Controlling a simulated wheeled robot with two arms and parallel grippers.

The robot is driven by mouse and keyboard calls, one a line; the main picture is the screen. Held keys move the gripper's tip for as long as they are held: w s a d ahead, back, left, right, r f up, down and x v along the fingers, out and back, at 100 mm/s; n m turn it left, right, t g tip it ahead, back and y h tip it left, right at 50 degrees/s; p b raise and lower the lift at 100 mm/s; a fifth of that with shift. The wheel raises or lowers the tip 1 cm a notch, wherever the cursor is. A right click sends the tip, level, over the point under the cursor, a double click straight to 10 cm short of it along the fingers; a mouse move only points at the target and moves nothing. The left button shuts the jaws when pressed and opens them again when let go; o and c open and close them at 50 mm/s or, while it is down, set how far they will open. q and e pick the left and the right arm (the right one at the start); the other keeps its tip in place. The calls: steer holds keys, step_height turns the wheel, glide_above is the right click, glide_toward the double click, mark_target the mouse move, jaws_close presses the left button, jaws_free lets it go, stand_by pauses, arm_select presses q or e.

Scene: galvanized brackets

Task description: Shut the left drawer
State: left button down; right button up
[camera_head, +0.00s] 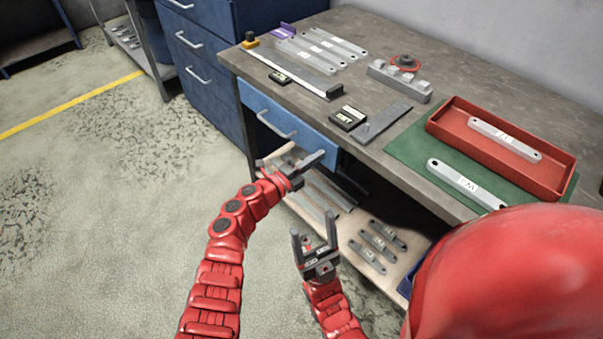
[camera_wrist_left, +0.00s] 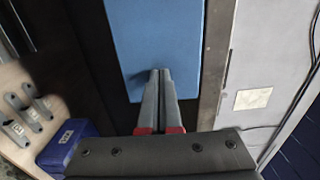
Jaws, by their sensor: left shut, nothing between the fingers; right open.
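The blue left drawer (camera_head: 262,107) sits under the workbench top, with a grey bar handle (camera_head: 276,126) on its front. Its front looks about flush with the bench edge, and no drawer interior shows. My left gripper (camera_head: 320,156) is at the lower right part of the drawer front. In the left wrist view its fingers (camera_wrist_left: 160,72) are together and empty, with the tips at the blue drawer front (camera_wrist_left: 155,35). Whether they touch it I cannot tell. My right gripper (camera_head: 313,222) is open and empty, lower and in front of the bench's lower shelf.
The workbench top (camera_head: 455,75) holds brackets, a red tray (camera_head: 560,185) on a green mat (camera_head: 405,150), and small boxes. The lower shelf (camera_head: 345,222) holds flat brackets; a blue bin (camera_wrist_left: 68,140) shows in the wrist view. A blue cabinet (camera_head: 205,95) stands left. Floor at left is clear.

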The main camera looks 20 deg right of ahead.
arm_select(q)
steer(key=shift+w+d+r, duration=0.15)
steer(key=shift+d+r, duration=0.1)
steer(key=shift+d, duration=0.4)
